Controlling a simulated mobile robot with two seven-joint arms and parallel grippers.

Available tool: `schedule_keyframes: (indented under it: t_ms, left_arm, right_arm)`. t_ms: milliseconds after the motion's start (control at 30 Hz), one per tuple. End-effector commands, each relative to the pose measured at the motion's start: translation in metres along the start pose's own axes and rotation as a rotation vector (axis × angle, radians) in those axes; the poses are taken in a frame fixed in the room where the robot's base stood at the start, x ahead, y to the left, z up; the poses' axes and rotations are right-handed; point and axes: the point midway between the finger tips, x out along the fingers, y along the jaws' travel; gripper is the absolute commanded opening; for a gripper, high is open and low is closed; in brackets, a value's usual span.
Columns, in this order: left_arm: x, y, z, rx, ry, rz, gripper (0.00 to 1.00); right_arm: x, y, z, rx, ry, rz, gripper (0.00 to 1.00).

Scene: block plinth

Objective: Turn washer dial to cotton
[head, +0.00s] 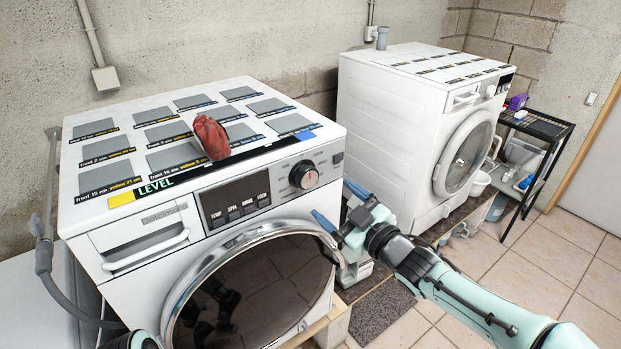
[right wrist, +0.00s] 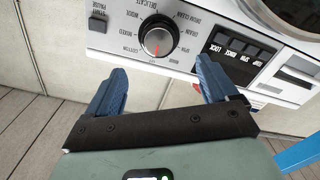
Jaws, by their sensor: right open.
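The washer dial (head: 304,175) is a round silver and black knob on the front panel of the near white washer (head: 220,262). In the right wrist view the dial (right wrist: 157,37) has a red mark pointing down, with the COTTON label (right wrist: 128,50) to its lower left. My right gripper (head: 333,203) is open and empty, below and to the right of the dial in the head view. In the right wrist view its blue fingers (right wrist: 158,77) are spread on either side below the dial, apart from it. My left gripper is out of view.
A red crumpled cloth (head: 211,137) lies on the washer's label-covered top. The round door (head: 262,290) is under the panel. A second white washer (head: 390,140) and a black rack (head: 540,125) stand at right. Tiled floor (head: 560,255) is open at right.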

Motion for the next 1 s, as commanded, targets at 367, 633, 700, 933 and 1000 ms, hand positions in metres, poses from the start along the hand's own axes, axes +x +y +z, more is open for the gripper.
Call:
schedule_keyframes:
  t_ms: [367,633,700,933,1000]
  left_arm:
    - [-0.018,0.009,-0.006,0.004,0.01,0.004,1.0]
    - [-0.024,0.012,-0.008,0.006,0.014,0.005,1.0]
    - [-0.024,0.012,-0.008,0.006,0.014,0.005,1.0]
    - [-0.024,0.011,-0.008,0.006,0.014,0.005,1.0]
    - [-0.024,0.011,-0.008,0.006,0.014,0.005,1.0]
  right_arm:
    - [0.078,0.0,-0.001,0.002,0.0,-0.001,0.86]
    - [0.098,0.0,0.001,0.002,-0.002,0.0,0.86]
    - [0.099,0.0,0.001,0.002,-0.003,0.0,0.86]
    - [0.099,0.0,0.001,0.002,-0.003,0.0,0.77]
    - [0.099,0.0,0.001,0.002,-0.002,0.0,0.54]
